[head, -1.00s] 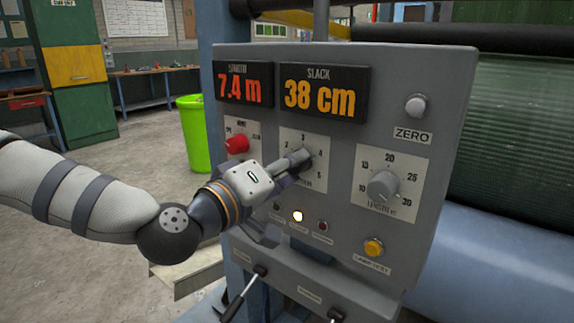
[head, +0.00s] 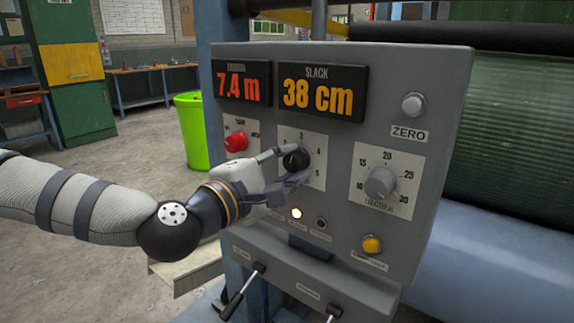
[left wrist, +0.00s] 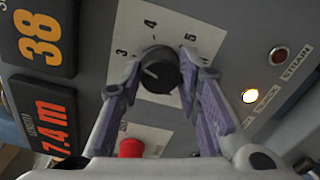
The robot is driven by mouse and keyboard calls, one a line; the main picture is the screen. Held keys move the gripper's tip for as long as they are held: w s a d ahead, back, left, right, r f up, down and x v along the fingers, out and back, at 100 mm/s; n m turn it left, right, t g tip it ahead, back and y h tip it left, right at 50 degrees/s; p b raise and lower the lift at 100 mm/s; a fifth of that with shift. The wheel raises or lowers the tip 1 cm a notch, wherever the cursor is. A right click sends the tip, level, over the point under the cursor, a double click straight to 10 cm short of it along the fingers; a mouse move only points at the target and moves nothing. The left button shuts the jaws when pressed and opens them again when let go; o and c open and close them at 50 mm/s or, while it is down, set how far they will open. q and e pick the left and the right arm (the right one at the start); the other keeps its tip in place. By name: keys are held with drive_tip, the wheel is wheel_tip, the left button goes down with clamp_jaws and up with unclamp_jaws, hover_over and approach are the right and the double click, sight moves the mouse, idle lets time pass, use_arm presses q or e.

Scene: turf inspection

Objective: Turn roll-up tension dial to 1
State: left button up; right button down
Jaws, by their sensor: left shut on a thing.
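The roll-up tension dial (head: 296,159) is a black round knob on a pale scale plate, in the middle of the grey panel. My left gripper (head: 288,165) reaches it from the left and is shut on it, one finger above and one below. In the left wrist view the dial (left wrist: 160,70) sits between the purple-padded fingers. Its pale pointer mark faces left, a little below the 3. The numbers 3, 4 and 5 show there; the 1 and 2 are hidden. My right gripper is not in view.
A red knob (head: 236,142) sits left of the dial and a grey dial (head: 380,183) right of it. Displays read 7.4 m (head: 241,85) and SLACK 38 cm (head: 318,93). Below are a lit lamp (head: 297,213), a yellow button (head: 372,244) and levers (head: 243,291).

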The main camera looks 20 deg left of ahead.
use_arm(q)
drive_tip(key=n, duration=0.3)
drive_tip(key=shift+n, duration=0.3)
drive_tip(key=n+b, duration=0.1)
drive_tip(key=n, duration=0.2)
drive_tip(key=shift+n, duration=0.3)
drive_tip(key=n, duration=0.3)
drive_tip(key=shift+n+b, duration=0.3)
drive_tip(key=shift+n, duration=0.1)
drive_tip(key=n, duration=0.3)
drive_tip(key=shift+n+b, duration=0.3)
drive_tip(key=shift+b, duration=0.1)
drive_tip(key=n+b, duration=0.1)
drive_tip(key=n, duration=0.5)
drive_tip(key=shift+w+b, duration=0.1)
drive_tip(key=shift+b, duration=0.25)
drive_tip(key=n+b, duration=0.1)
drive_tip(key=n, duration=0.3)
drive_tip(key=shift+a+r, duration=0.1)
drive_tip(key=shift+r+n+b, duration=0.1)
drive_tip(key=shift+n+b, duration=0.35)
drive_tip(key=shift+n, duration=0.85)
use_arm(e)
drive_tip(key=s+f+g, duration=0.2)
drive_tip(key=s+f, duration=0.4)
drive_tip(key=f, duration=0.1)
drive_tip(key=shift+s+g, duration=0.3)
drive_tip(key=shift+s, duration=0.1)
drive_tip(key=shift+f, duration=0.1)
